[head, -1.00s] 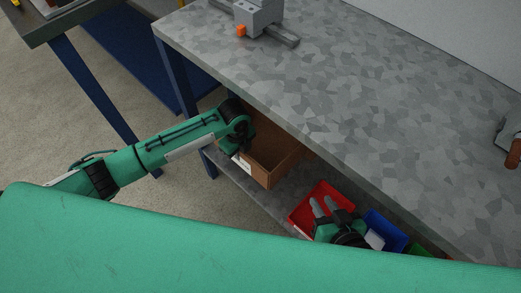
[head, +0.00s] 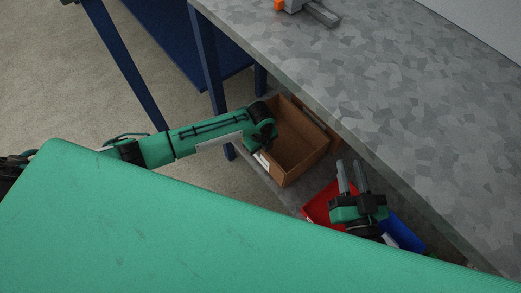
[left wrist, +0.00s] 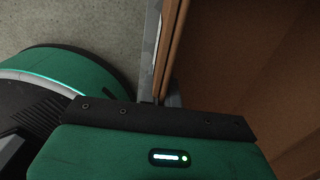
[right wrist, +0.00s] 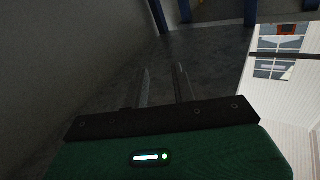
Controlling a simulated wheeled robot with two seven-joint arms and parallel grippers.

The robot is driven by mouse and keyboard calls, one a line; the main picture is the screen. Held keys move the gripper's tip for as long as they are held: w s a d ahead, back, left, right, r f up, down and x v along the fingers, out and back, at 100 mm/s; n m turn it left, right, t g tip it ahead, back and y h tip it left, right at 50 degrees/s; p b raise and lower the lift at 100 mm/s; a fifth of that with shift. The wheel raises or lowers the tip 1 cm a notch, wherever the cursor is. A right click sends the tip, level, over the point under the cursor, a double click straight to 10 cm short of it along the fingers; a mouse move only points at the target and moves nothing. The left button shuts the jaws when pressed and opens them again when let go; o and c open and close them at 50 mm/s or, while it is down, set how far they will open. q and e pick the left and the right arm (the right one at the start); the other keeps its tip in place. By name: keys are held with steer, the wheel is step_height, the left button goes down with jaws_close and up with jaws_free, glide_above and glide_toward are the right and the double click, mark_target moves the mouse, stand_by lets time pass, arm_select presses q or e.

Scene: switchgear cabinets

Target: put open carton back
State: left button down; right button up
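The open carton (head: 300,155) is a brown box with its open top facing up, at the lower shelf under the grey worktop in the head view. I cannot tell whether its base touches the shelf. My left gripper (head: 264,153) is at its left wall. In the left wrist view the carton wall (left wrist: 174,45) runs between the fingers of my left gripper (left wrist: 163,75), which look closed on it; the tips are partly hidden. My right gripper (head: 350,178) is open and empty above the red bin, its two fingers apart; it also shows in the right wrist view (right wrist: 165,85).
A red bin (head: 318,208) and a blue bin (head: 405,235) stand on the lower shelf, right of the carton. The worktop (head: 400,100) overhangs the shelf. A blue table leg (head: 211,70) stands behind my left arm. Another brown panel (head: 322,121) is behind the carton.

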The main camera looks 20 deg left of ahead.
stand_by(0.3)
arm_select(q)
steer(key=c, duration=2.1)
jaws_free()
steer(key=shift+f, duration=0.2)
steer(key=o, duration=0.5)
steer(key=shift+r, duration=0.15)
